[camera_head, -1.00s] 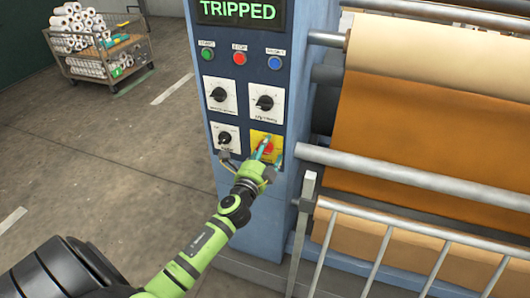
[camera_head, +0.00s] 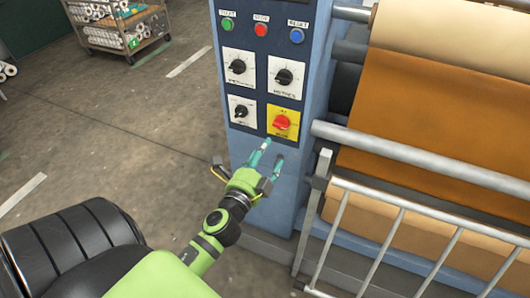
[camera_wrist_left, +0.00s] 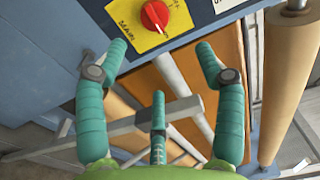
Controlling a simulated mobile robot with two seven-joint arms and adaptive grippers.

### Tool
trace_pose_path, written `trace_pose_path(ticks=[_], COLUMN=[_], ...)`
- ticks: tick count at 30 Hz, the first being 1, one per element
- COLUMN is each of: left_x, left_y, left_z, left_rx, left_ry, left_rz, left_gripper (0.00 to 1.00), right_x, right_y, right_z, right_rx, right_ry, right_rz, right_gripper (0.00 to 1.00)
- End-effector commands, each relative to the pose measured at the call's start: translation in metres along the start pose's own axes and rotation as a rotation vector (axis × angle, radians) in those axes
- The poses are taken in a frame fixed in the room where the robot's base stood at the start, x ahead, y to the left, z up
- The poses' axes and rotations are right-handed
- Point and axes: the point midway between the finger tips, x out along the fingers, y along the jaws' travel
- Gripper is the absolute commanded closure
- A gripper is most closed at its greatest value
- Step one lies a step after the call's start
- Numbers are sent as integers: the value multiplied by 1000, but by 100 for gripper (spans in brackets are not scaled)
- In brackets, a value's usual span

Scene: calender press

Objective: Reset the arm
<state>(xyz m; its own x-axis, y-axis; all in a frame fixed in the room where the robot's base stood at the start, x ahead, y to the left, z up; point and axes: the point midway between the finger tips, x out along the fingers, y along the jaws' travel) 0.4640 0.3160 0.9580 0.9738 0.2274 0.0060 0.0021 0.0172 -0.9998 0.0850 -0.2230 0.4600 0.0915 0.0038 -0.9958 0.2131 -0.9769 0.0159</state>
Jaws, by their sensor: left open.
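My left gripper (camera_head: 268,158) is open and empty, in front of the blue control column just below the yellow-plated switch. Its teal fingers also show spread apart in the left wrist view (camera_wrist_left: 160,55), with nothing between them. The red rotary knob (camera_head: 281,122) sits on its yellow plate (camera_head: 292,113) at the lower right of the panel, apart from the fingers. The red knob also shows at the top of the left wrist view (camera_wrist_left: 154,15), beyond the fingertips. My right gripper is in neither view.
The control column (camera_head: 262,60) carries green, red and blue buttons and several black dials. A metal guard rail (camera_head: 400,205) and rollers with tan and orange sheet stand to its right. A cart of rolls (camera_head: 120,30) stands at the back left. Open concrete floor lies left of the column.

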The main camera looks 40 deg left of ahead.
Motion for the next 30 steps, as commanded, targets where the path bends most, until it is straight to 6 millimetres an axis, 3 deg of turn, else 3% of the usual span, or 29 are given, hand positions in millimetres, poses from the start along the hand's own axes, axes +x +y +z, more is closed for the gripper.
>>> trace_pose_path(ticks=[14, 17, 20, 23, 26, 30], left_x=[0, 0, -1, -9, -30, -77], left_y=[0, 11, 47, 109, 184, 280], left_z=[0, -1, -4, -11, -19, -30], left_rx=[0, -17, -77, -184, -317, -493], left_ry=[0, 2, 4, -1, -25, -97], left_rz=[0, 22, 100, 237, 404, 635], left_gripper=[31, 31, 31, 31, 31, 31], right_x=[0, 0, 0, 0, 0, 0], right_y=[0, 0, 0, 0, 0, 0], right_z=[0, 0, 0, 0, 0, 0], right_rx=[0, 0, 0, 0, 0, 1], right_ry=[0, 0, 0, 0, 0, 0], right_rz=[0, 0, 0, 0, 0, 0], right_gripper=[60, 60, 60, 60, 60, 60])
